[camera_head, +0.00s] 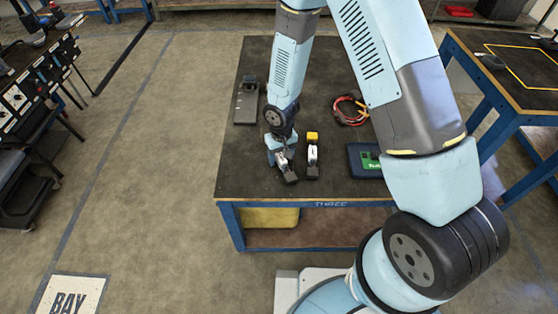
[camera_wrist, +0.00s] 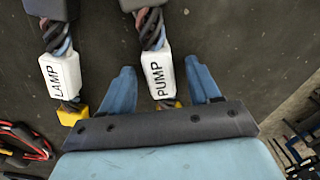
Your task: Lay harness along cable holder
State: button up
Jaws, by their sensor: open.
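Two cable harness pieces lie side by side on the dark table. One has a white sleeve marked LAMP (camera_wrist: 61,77) and a yellow end; it also shows in the head view (camera_head: 312,156). The other has a white sleeve marked PUMP (camera_wrist: 158,77), with twisted cables above it and a yellow end partly hidden by my gripper. My gripper (camera_wrist: 162,78) is open, with its blue fingers on either side of the PUMP sleeve and gaps showing. In the head view my gripper (camera_head: 281,154) is low over the table. I cannot clearly identify the cable holder.
The table (camera_head: 230,180) also bears a dark grey flat item (camera_head: 247,103) at left, a red cable coil (camera_head: 350,110) and a dark blue case with a green panel (camera_head: 368,160) at right. The table's front left is clear. A yellow bin (camera_head: 268,217) sits beneath.

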jog(key=shift+c, duration=0.3)
grip_shut()
jog(key=shift+r, duration=0.1)
